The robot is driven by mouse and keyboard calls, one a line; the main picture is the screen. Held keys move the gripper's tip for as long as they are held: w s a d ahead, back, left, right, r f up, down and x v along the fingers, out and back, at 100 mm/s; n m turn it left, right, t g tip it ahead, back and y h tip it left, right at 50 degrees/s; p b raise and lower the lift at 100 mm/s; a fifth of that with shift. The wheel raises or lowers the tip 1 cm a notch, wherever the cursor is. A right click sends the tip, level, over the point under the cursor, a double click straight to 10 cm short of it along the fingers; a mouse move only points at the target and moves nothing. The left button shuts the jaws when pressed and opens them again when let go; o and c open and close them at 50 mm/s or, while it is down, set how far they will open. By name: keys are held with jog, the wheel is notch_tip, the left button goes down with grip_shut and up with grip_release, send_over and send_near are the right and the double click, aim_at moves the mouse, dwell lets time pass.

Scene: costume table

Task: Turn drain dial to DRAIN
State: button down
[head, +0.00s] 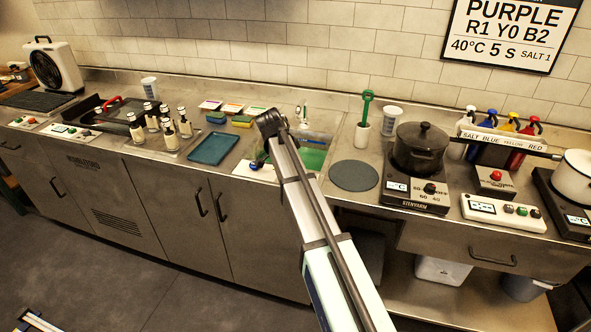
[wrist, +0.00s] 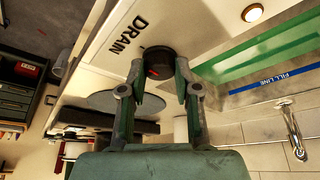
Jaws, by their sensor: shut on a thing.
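The drain dial (wrist: 158,56) is a round black knob with a small red mark. It sits on a pale panel (wrist: 93,62) beside the printed word DRAIN (wrist: 127,36) in the wrist view. My gripper (wrist: 161,88) has a finger on each side of the dial and is shut on it. The red mark faces the gripper side, and the fingers hide part of the dial's edge. In the head view my arm covers most of the dial and gripper, with the white panel (head: 262,174) showing at the sink's front.
The sink basin holds green liquid (head: 312,158), with a blue FILL LINE strip (wrist: 272,80) and a tap (wrist: 292,135) nearby. A blue tray (head: 213,148) lies left of it. A grey round mat (head: 354,176) and a black pot (head: 420,150) stand right.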

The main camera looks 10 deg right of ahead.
jog(key=c, duration=0.8)
grip_release()
jog(key=v, duration=1.2)
